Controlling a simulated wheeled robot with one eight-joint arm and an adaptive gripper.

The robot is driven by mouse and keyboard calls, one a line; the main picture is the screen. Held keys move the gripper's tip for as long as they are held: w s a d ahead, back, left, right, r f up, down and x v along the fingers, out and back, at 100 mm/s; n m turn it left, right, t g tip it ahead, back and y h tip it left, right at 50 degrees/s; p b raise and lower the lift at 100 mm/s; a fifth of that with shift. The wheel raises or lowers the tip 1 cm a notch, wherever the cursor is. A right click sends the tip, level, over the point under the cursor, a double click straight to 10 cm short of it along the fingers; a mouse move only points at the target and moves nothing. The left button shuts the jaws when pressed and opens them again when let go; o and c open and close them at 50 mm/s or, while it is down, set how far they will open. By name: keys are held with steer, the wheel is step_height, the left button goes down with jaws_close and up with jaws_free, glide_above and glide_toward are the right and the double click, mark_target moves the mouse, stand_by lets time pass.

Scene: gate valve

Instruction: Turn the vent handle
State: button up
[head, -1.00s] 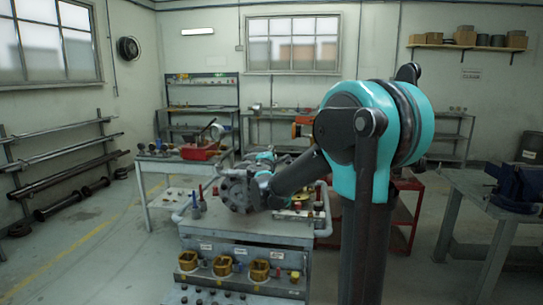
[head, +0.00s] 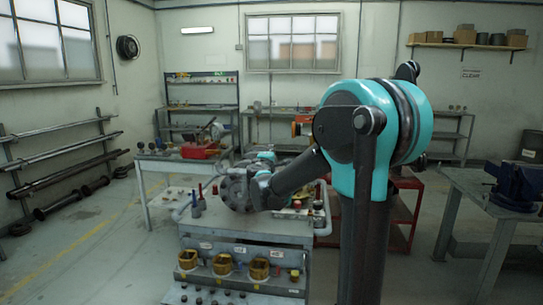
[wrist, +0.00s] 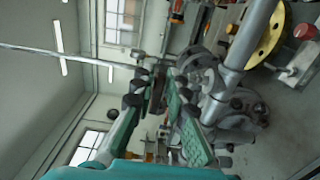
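A grey flanged valve body (head: 236,190) stands on the cart in the head view, partly hidden behind my arm. In the wrist view its grey round flanges and pipe (wrist: 225,90) lie just right of my fingers. My gripper (wrist: 158,82) has two green-padded fingers spread with a gap between them. Dark, small parts show beyond the gap, and I see nothing clearly held. I cannot tell which part is the vent handle, or whether a finger touches the valve. In the head view my gripper is largely hidden by my own arm near the valve.
The cart top (head: 250,232) carries small tools at its left edge and yellow parts (head: 222,264) below. A yellow ring (wrist: 264,38) and red knob (wrist: 304,31) sit at the wrist view's upper right. A workbench with a vise (head: 515,184) stands right.

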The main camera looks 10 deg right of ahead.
steer(key=shift+o, duration=1.2)
steer(key=v, duration=1.2)
